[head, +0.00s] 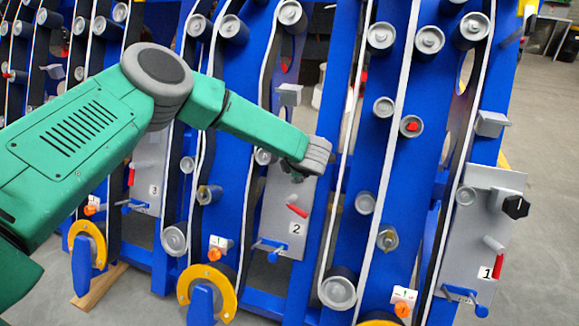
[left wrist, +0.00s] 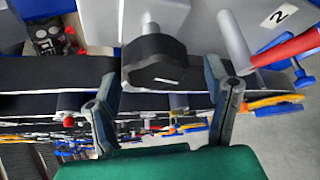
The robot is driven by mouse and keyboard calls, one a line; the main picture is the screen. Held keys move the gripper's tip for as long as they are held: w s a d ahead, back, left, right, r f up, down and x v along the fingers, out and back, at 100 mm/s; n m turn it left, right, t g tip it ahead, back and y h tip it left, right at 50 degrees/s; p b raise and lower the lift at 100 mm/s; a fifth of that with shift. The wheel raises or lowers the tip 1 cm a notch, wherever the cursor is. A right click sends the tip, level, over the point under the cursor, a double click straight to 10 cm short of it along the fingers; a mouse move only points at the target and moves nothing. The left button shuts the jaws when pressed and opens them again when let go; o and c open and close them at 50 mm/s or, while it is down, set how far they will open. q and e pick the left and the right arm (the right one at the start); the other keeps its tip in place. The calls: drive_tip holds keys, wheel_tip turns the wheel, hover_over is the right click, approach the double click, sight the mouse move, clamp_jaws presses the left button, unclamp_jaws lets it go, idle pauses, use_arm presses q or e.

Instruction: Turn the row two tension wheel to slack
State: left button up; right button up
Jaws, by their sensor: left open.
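The row two tension wheel is a black lobed knob (left wrist: 155,60) with a white mark, on a grey shaft, in the left wrist view. My left gripper (left wrist: 163,74) is open, with one finger to each side of the knob. I cannot tell whether either finger touches it. In the head view my left gripper (head: 298,169) is at the upper part of the grey plate marked 2 (head: 276,222), and the arm and gripper hide the knob. A red lever (left wrist: 290,48) is right of the knob in the left wrist view. My right gripper is not in view.
Row one's plate (head: 458,262), with its own black knob (head: 515,207), is at the right. Blue row frames with rollers and belts stand close on both sides. A blue-handled lever (head: 272,255) is below the red lever. Open floor shows at the far right.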

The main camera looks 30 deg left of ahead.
use_arm(q)
drive_tip(key=v, duration=1)
drive_tip(key=shift+f, duration=0.1)
